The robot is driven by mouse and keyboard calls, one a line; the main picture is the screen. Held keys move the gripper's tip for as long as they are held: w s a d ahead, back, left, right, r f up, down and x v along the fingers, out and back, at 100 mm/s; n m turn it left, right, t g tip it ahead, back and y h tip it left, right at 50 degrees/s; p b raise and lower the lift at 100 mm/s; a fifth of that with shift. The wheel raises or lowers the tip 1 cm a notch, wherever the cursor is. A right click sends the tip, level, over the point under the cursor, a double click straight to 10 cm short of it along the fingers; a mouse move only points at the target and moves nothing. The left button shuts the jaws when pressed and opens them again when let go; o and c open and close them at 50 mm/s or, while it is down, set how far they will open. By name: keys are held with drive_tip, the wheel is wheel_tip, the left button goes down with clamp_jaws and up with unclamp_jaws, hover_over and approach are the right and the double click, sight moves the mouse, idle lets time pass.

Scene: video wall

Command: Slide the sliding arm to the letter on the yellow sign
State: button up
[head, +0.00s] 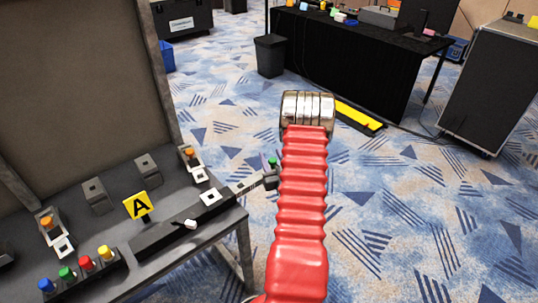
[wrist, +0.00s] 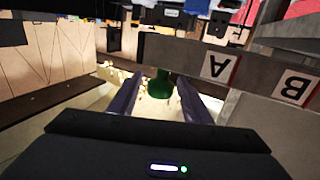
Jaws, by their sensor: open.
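The yellow sign (head: 140,206) shows a black letter A and stands on the console. A green knob (head: 272,161) stands at the right end of a dark bar that sticks out past the console's right edge; this looks like the sliding arm (head: 250,184). In the wrist view, the green knob (wrist: 161,84) appears between the two spread fingers of my gripper (wrist: 158,92). I cannot tell whether they touch it. White labels A (wrist: 219,67) and B (wrist: 293,87) appear upside down on grey faces to the right. My gripper is hidden in the head view.
The console (head: 160,250) carries a row of coloured buttons (head: 86,264), a white knob (head: 190,223) and several small switch units. A black-draped table (head: 350,65), a bin (head: 270,55) and a dark case (head: 490,90) stand further back.

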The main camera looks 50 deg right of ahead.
drive_tip(key=shift+x, duration=1.1)
drive_tip(key=shift+c, duration=0.5)
clamp_jaws()
